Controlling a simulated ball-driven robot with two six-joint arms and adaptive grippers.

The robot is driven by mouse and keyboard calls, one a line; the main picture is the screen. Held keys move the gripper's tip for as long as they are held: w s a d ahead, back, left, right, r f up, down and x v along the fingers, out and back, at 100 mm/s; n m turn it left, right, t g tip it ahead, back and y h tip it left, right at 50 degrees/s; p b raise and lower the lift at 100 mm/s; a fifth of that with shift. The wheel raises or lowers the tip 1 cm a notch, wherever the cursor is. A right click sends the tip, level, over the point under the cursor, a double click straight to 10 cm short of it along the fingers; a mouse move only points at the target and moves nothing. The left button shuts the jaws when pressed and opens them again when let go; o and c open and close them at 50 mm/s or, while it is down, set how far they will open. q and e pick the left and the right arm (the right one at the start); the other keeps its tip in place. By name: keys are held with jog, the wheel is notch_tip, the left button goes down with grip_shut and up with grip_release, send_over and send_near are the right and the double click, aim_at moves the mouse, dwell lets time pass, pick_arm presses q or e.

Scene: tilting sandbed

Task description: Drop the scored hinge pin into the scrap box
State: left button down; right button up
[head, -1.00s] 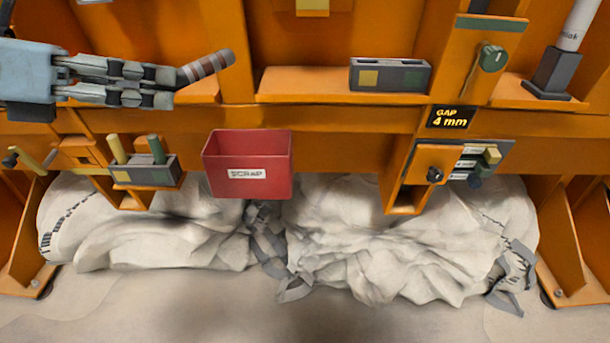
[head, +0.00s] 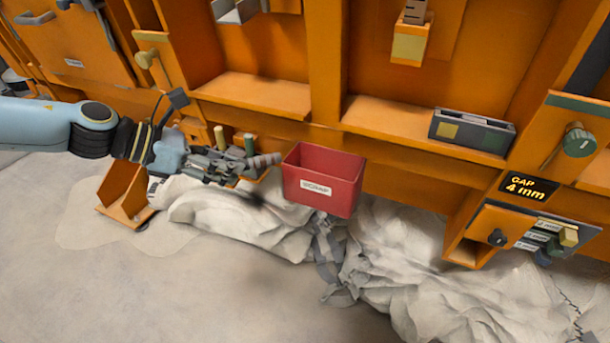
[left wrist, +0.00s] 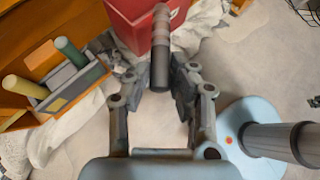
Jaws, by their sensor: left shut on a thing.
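My left gripper (head: 243,168) is shut on the hinge pin (head: 267,159), a grey cylinder whose free end points right. In the left wrist view the pin (left wrist: 160,62) sticks out past the fingers (left wrist: 160,82) and shows brownish bands near its far end. The red scrap box (head: 318,192), labelled SCRAP, hangs at the front of the orange frame. The pin's tip is close to the box's left side in the head view; I cannot tell the exact gap. The box (left wrist: 128,28) also shows beyond the pin in the wrist view. My right gripper is out of view.
A grey holder (left wrist: 82,82) with a yellow and a green peg stands just left of the box, partly behind my gripper in the head view. Crumpled pale sheeting (head: 420,275) lies below.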

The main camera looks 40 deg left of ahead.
aim_at(275, 154)
pick_arm(q)
jog(key=w+d, duration=0.1)
jog(key=w, duration=0.1)
jog(key=w+d+b, duration=0.1)
jog(key=w+d, duration=0.1)
jog(key=w, duration=0.1)
jog(key=w+d, duration=0.2)
jog(key=w, duration=0.1)
jog(key=shift+r, duration=0.15)
jog(key=x, duration=0.4)
jog(key=shift+w+d+r+b, duration=0.25)
jog(key=shift+w+b, duration=0.05)
jog(key=shift+w, duration=0.1)
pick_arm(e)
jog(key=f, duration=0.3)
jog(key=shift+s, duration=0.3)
pick_arm(q)
jog(key=shift+f+b, duration=0.55)
jog(key=shift+f, duration=0.1)
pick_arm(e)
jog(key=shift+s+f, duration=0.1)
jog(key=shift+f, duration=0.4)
pick_arm(q)
jog(key=c, duration=1.2)
grip_release()
jog(key=shift+o, duration=0.2)
